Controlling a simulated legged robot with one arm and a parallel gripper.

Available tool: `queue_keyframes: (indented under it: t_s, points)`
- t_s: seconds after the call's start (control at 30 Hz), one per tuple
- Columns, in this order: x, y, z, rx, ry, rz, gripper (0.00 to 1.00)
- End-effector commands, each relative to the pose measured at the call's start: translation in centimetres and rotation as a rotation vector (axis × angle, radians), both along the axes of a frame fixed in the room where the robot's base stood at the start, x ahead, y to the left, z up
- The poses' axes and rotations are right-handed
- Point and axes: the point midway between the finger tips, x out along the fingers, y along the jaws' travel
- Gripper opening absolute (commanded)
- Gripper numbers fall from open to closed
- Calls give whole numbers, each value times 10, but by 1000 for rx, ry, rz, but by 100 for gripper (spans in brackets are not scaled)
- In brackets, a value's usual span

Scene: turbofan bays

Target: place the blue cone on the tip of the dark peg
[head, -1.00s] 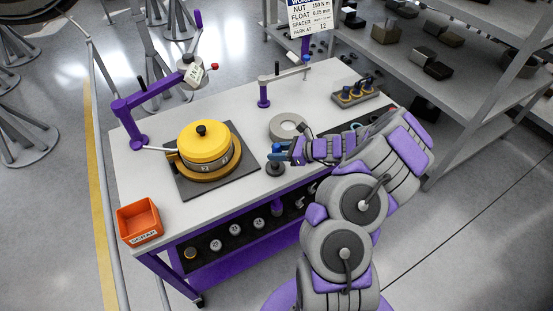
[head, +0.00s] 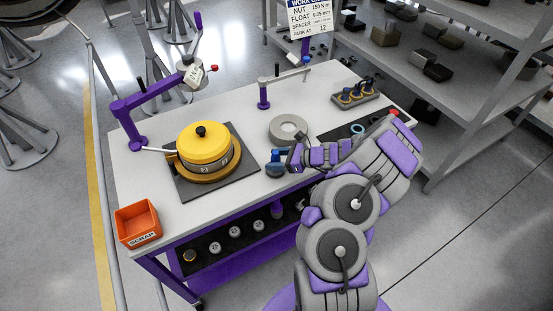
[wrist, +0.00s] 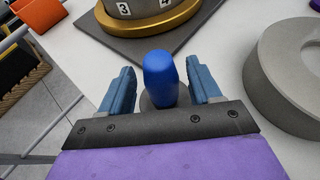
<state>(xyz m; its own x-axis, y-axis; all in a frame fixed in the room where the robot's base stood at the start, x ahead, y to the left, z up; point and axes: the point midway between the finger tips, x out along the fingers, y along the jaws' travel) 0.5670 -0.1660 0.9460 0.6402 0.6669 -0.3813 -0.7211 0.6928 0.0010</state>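The blue cone (wrist: 160,76) stands between the two blue-grey fingers of my gripper (wrist: 162,90) in the wrist view, with a narrow gap on each side. My gripper is open around it. In the head view the blue cone (head: 275,156) is above a dark round base (head: 275,171) near the table's front edge, and it looks upright. My gripper (head: 285,153) is at the cone from the right. The dark peg's tip is hidden, so I cannot tell exactly how the cone sits on it. Part of a grey base (wrist: 147,103) shows below the cone.
A yellow-topped housing (head: 203,144) stands on a dark mat to the left. A grey ring (head: 288,129) lies just behind my gripper. An orange scrap bin (head: 138,222) is at the front left corner. A peg block (head: 355,94) stands at the back right.

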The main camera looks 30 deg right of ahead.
Motion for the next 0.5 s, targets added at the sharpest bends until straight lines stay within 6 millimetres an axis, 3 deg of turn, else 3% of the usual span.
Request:
queue_keyframes:
  t_s: [0.27, 0.5]
  points:
    - [0, 0, 2, 0, 0, 0, 64]
    - [-19, -22, 16, 1, -3, -4, 64]
